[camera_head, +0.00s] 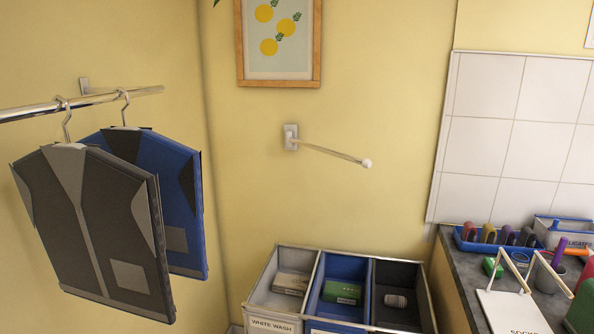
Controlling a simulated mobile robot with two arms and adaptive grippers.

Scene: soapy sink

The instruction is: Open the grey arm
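A thin pale grey arm (328,152) sticks out from a small light-grey wall bracket (290,137) in the middle of the yellow wall. It angles down to the right and ends in a white ball (366,163). Nothing hangs on it. Neither of my grippers is in view.
A rail (120,93) at left holds a dark grey garment (95,235) and a blue garment (185,190). Below the arm stands a sorter (371,290) with white, blue and black compartments, an item in each. A counter (455,262) at right carries a blue tray (470,246). The wall around the arm is clear.

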